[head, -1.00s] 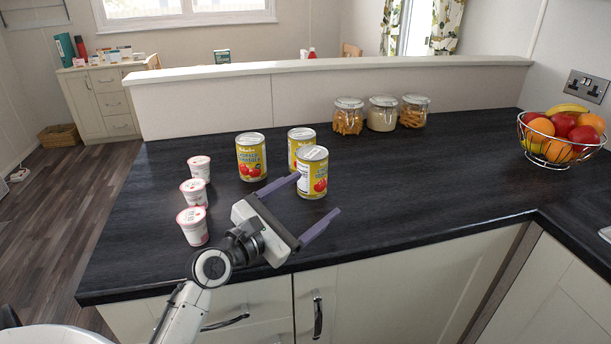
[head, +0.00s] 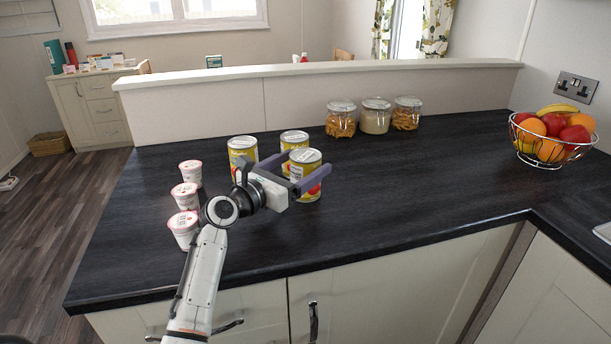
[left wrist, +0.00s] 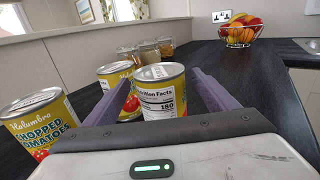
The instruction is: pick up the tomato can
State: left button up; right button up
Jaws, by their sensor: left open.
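Three yellow tomato cans stand upright on the dark counter. The front right can (head: 305,158) is between the two purple fingers of my left gripper (head: 309,163), which is open. It also shows between the fingers in the left wrist view (left wrist: 161,97), its nutrition label facing me; I cannot tell whether a finger touches it. A second can (head: 294,138) stands just behind it. A third can (head: 242,149) stands to the left, partly hidden by my gripper. In the left wrist view they show left of the near can. My right gripper is not in view.
Several white-and-pink cups (head: 185,196) stand in a row left of the cans. Glass jars (head: 376,117) stand at the back by the low partition (head: 330,87). A wire fruit bowl (head: 550,150) is at the right. The counter (head: 430,180) right of the cans is clear.

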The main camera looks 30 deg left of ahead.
pick_arm(q)
jog(key=shift+w, duration=0.7)
jog(key=c, duration=1.3)
jog(key=shift+r, duration=0.1)
jog(key=shift+c, duration=1)
jog(key=shift+r, duration=0.1)
